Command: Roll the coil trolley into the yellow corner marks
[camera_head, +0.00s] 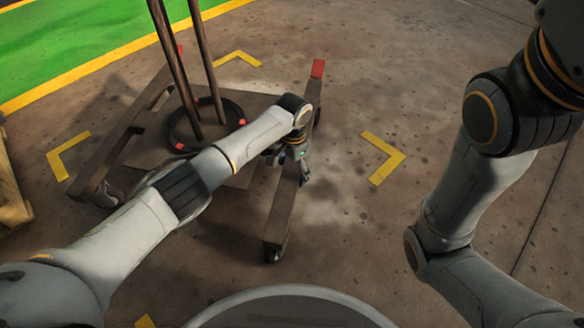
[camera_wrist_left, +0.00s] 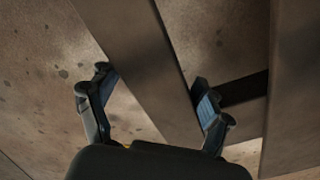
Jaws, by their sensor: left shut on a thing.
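The coil trolley is a brown frame with two long side beams, a flat deck (camera_head: 235,172), two upright posts (camera_head: 191,75) and a dark ring on the deck. It stands among yellow corner marks: far (camera_head: 238,56), left (camera_head: 58,155), right (camera_head: 388,160) and near, partly cut off (camera_head: 145,321). The trolley sits turned relative to the marks. The red tip of its right beam (camera_head: 281,210) appears beyond the line from far to right mark. My left gripper (camera_head: 291,160) is shut on this beam; its fingers straddle it in the left wrist view (camera_wrist_left: 150,88). My right gripper is out of view.
A green floor area (camera_head: 70,45) with a yellow border lies at the far left. A wooden pallet-like thing (camera_head: 12,190) stands at the left edge, near the left mark. The floor right of the trolley is clear. My right arm fills the right side.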

